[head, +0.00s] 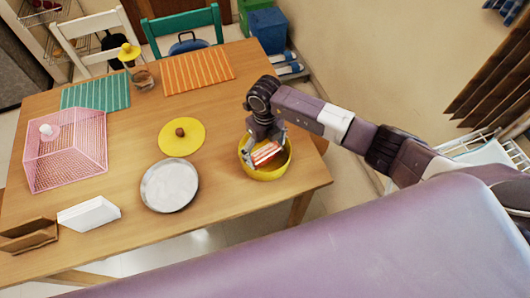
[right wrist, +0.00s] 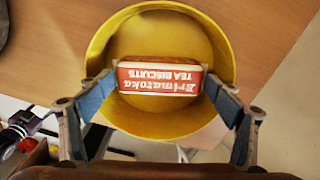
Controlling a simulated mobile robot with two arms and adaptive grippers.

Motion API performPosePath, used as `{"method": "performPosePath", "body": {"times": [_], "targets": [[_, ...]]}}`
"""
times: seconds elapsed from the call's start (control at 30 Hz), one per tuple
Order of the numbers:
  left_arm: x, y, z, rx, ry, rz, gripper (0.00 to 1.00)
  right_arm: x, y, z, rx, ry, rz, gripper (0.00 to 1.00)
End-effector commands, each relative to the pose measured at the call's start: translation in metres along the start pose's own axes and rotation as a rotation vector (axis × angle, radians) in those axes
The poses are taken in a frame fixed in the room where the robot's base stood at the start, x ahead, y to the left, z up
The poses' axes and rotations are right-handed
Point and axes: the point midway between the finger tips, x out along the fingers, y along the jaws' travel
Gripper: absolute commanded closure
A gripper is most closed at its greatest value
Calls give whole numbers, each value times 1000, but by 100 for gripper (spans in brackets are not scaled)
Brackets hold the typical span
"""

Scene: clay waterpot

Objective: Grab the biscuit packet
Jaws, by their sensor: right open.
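The biscuit packet (head: 267,153) is red and white and lies in the yellow bowl (head: 272,173) near the table's right end. In the right wrist view the packet (right wrist: 160,77) shows its "Tea Biscuits" label, upside down, inside the bowl (right wrist: 128,115). My right gripper (head: 265,150) reaches down into the bowl from above. In the right wrist view its open fingers (right wrist: 160,82) stand on either side of the packet, close to its two ends. I cannot tell whether they touch it. My left gripper is not in view.
On the wooden table (head: 120,215), a round metal plate (head: 170,186) and a yellow lid (head: 181,138) lie left of the bowl. A pink mesh cover (head: 68,160), a white holder (head: 88,214) and a brown holder (head: 28,236) stand further left. Two placemats lie at the back.

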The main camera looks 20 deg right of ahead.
Motion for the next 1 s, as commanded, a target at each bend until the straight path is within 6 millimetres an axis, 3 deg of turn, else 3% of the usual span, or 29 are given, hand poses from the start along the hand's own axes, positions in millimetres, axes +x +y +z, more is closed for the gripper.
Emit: {"method": "performPosePath", "body": {"times": [0.17, 0.47, 0.77, 1.0], "targets": [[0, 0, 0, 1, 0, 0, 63, 0, 0, 0, 0, -1, 0, 16], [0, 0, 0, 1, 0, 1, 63, 0, 0, 0, 0, -1, 1, 48], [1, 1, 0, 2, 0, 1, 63, -3, 0, 1, 1, -3, 1, 48], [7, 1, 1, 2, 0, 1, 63, -27, 0, 2, -2, -6, 0, 48]]}}
